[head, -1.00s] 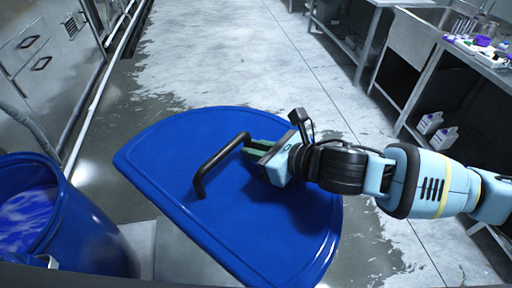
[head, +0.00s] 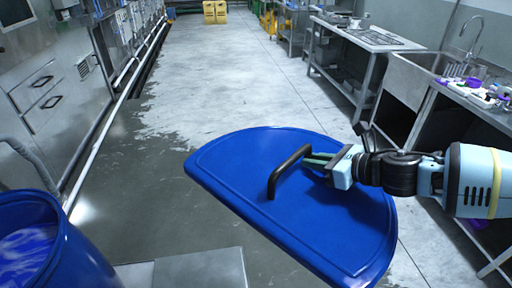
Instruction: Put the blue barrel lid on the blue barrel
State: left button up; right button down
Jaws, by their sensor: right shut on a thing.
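The blue barrel lid (head: 240,163) is a large half-round blue plate with a black bar handle (head: 284,171). My right gripper (head: 318,162) is shut on the lid's handle and holds the lid tilted, to the right of the barrel. The blue barrel (head: 70,262) stands at the lower left, cut by the picture edge. Its top is open and blue liquid or material shows inside. The lid and barrel are apart. My left gripper is not in view.
Grey cabinets (head: 50,90) and a white pipe (head: 88,160) line the left side. A steel sink bench (head: 400,75) with bottles stands at the right. A grey metal surface (head: 200,270) lies right of the barrel. The wet concrete floor (head: 235,75) ahead is clear.

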jog(key=d, duration=1)
jog(key=w+d+f, duration=0.1)
jog(key=d, duration=0.3)
jog(key=shift+d+p, duration=0.3)
jog(key=shift+d, duration=0.1)
jog(key=shift+a, duration=0.15)
